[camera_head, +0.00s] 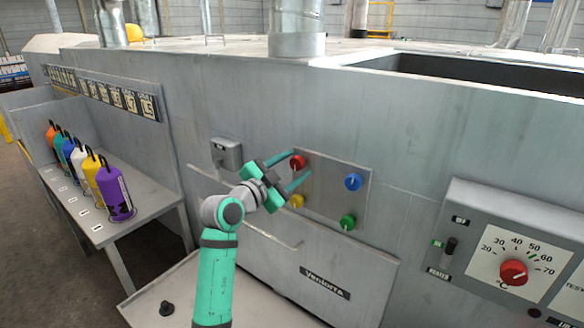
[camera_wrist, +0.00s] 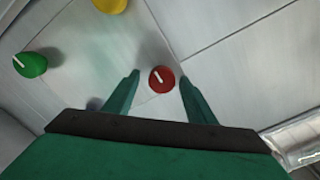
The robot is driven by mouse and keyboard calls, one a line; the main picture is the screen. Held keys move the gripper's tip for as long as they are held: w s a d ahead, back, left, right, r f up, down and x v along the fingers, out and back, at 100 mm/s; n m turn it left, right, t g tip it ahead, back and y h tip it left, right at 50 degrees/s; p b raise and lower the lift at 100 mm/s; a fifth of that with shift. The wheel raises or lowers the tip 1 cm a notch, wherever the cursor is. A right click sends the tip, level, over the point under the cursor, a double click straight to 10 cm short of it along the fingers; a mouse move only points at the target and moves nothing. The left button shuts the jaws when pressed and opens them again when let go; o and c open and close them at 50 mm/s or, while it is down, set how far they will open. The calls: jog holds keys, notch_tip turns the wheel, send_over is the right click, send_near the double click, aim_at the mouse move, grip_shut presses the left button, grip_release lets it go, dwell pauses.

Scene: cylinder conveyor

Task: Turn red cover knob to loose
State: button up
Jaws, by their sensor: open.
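The red cover knob (camera_head: 298,161) sits at the upper left of a grey square panel (camera_head: 325,200) on the machine's front wall. In the wrist view the red knob (camera_wrist: 161,79) shows a white pointer line tilted up and left. My gripper (camera_head: 299,170) is open in front of the panel at this knob. In the wrist view its two green fingers (camera_wrist: 158,86) stand on either side of the red knob, with a gap to each. I cannot tell how deep the fingertips are relative to the knob.
The panel also bears a yellow knob (camera_head: 297,201), a blue knob (camera_head: 353,182) and a green knob (camera_head: 348,222). A bar handle (camera_head: 270,236) lies below. A heater dial (camera_head: 513,272) is at right. Several coloured cylinders (camera_head: 116,195) stand on a shelf at left.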

jog(key=shift+a, duration=0.2)
jog(key=c, duration=1)
jog(key=shift+c, duration=0.2)
